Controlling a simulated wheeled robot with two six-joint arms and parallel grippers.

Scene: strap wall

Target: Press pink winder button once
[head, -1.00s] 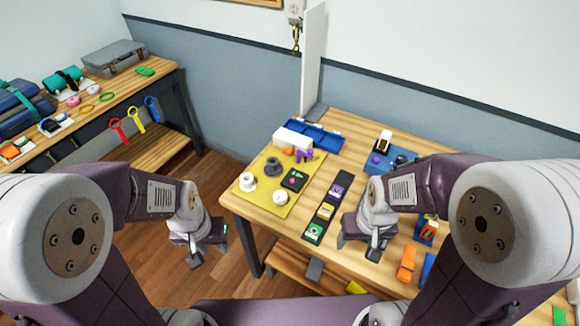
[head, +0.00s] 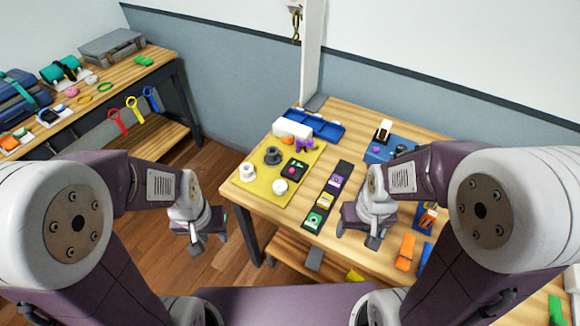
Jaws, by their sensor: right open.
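A black box (head: 295,169) with a small pink-red spot and a green spot on top sits on the yellow mat (head: 271,190). A blue device (head: 375,157) with a small pink-purple button (head: 376,149) stands at the back right of the table, partly hidden by my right arm. I cannot tell which of the two is the winder. My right gripper (head: 368,236) is open and empty over the table, in front of the blue device and apart from it. My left gripper (head: 205,242) hangs left of the table, touching nothing; its jaws are too unclear to judge.
White and grey spools, a white box (head: 292,128) and a purple piece (head: 305,146) are on or by the mat. A dark strip (head: 328,198) with coloured blocks lies mid-table. A blue tray (head: 325,128) is at the back. An orange piece (head: 405,252) lies at the right.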

